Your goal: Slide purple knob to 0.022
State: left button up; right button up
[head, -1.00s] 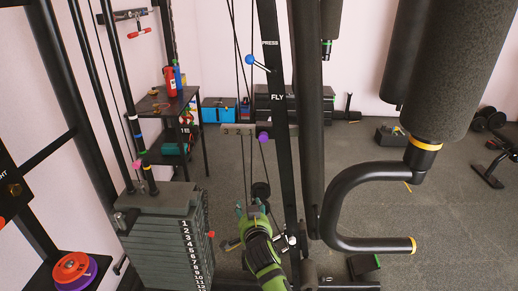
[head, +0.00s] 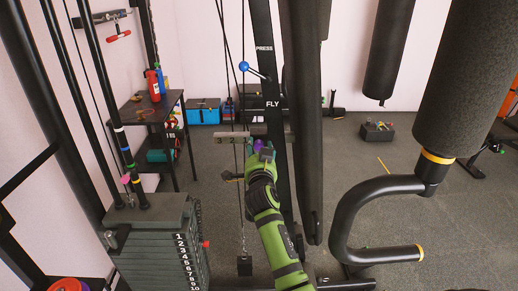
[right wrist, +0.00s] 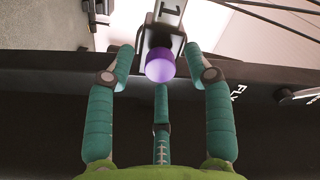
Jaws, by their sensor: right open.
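The purple knob (right wrist: 159,66) sits on the end of a metal bracket in the right wrist view, between my green fingertips. In the head view the purple knob (head: 260,144) shows partly behind my right gripper (head: 259,157), near the upright black post marked PRESS and FLY (head: 264,85). My right gripper (right wrist: 159,75) is open, with fingers on both sides of the knob and one below it. I cannot tell whether any finger touches it. My left gripper is not in view.
A blue ball-ended lever (head: 244,67) sticks out from the post above my gripper. A numbered weight stack (head: 160,245) stands at left. Cables hang beside the post. A black curved handle (head: 345,215) and padded rollers (head: 470,75) are at right.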

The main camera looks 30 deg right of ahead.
grip_shut()
jog(key=shift+v, duration=1.25)
jog(key=shift+f, duration=0.2)
grip_release()
jog(key=shift+s+a+r, duration=0.1)
jog(key=shift+r, duration=0.1)
